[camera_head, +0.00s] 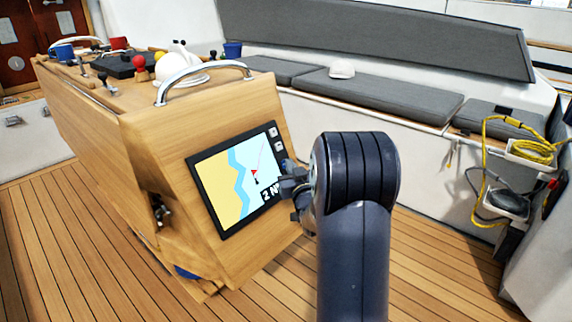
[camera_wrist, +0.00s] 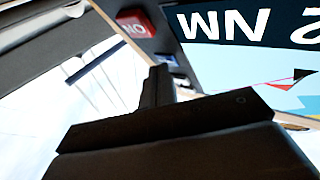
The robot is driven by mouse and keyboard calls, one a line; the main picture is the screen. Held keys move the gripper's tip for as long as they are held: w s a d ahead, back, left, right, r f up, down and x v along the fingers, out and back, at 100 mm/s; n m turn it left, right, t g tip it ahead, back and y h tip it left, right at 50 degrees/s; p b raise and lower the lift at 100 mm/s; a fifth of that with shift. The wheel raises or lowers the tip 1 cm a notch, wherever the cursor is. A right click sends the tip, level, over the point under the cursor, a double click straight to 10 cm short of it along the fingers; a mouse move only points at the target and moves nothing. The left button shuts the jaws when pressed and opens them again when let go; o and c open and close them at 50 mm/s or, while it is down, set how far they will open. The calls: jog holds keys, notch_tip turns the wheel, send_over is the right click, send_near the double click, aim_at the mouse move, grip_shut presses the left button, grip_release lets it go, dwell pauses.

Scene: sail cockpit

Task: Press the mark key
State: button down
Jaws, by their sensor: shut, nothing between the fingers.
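The chart plotter (camera_head: 238,178) is set in the sloping end of the wooden console, with a map and "2 N…" lettering on its screen. Two pale keys (camera_head: 276,140) show on its right border in the head view. The lower part of that border is hidden behind my gripper (camera_head: 287,180), which is shut and empty close to the plotter. In the wrist view the plotter appears upside down; a red key with white letters (camera_wrist: 136,22) and a dark bluish key (camera_wrist: 170,62) lie beyond my shut fingertips (camera_wrist: 158,72). I cannot read which key is mark, nor tell whether the fingers touch one.
The wooden console (camera_head: 140,150) has a steel rail (camera_head: 203,73) and several loose items on top. Grey cushioned benches (camera_head: 380,97) run behind, with a white cap (camera_head: 342,69). Yellow rope (camera_head: 484,180) hangs at right. The slatted deck (camera_head: 75,240) around the console is clear.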

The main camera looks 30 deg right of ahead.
jog(key=shift+s, duration=0.1)
jog(key=shift+s+d+r, duration=0.3)
jog(key=shift+s+r, duration=0.1)
jog(key=shift+s, duration=0.25)
jog(key=shift+s+d+r+p, duration=0.1)
jog(key=shift+s+d+r, duration=0.25)
jog(key=shift+s, duration=0.3)
jog(key=shift+s+d+r+p, duration=0.2)
jog(key=shift+s+r, duration=0.2)
jog(key=shift+s, duration=0.3)
jog(key=shift+s+d+r+p, duration=0.1)
jog(key=shift+s+d+r, duration=0.25)
jog(key=shift+s, duration=0.3)
jog(key=shift+w+a, duration=0.1)
jog(key=w+p, duration=0.1)
jog(key=p, duration=0.2)
jog(key=shift+w+a+f, duration=0.1)
jog(key=shift+a, duration=0.1)
jog(key=shift+p, duration=0.35)
